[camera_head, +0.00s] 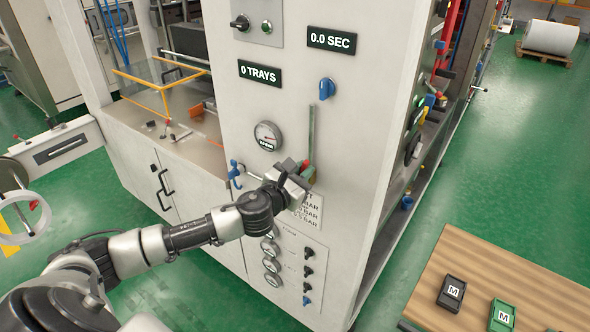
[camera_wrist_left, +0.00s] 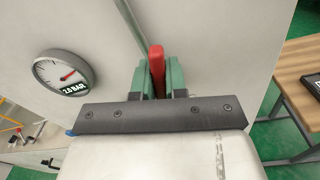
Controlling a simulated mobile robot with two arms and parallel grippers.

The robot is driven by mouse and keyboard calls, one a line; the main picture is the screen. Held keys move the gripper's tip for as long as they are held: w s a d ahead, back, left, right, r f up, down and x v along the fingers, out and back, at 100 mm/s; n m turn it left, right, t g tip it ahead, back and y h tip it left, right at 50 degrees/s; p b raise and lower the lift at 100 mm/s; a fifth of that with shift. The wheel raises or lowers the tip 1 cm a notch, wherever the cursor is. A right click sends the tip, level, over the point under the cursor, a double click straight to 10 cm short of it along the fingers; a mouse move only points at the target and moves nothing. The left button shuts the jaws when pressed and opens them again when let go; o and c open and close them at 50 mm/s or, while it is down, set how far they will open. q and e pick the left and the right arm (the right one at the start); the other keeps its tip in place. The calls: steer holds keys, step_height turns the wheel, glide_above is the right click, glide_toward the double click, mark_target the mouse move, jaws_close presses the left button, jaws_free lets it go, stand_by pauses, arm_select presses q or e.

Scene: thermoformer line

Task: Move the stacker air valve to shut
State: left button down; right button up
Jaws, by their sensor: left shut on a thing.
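A red valve lever (camera_head: 305,165) sits at the lower end of a thin vertical pipe (camera_head: 312,130) on the grey machine panel. In the left wrist view the red lever (camera_wrist_left: 156,66) stands between the two green fingers of my left gripper (camera_wrist_left: 157,80), which is shut on it. In the head view my left gripper (camera_head: 302,174) reaches the panel and hides most of the valve body. A round gauge (camera_head: 267,136) is left of the lever; in the left wrist view the gauge (camera_wrist_left: 63,72) reads about 2.0 BAR. My right gripper is not in view.
A blue knob (camera_head: 327,88) is above the pipe, and a blue-handled fitting (camera_head: 235,173) is left of my gripper. Displays read 0 TRAYS (camera_head: 260,73) and 0.0 SEC (camera_head: 332,40). A wooden table (camera_head: 480,275) stands at lower right. Green floor (camera_head: 500,150) is clear beyond it.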

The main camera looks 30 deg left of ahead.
arm_select(q)
steer(key=shift+d+m, duration=0.15)
steer(key=shift+m, duration=0.15)
steer(key=shift+d+m+p, duration=0.2)
steer(key=shift+m+p, duration=0.1)
steer(key=shift+p, duration=0.15)
steer(key=m+p, duration=0.1)
steer(key=d+f+m, duration=0.1)
steer(key=m, duration=0.1)
steer(key=shift+d+p, duration=0.15)
steer(key=shift+p, duration=0.2)
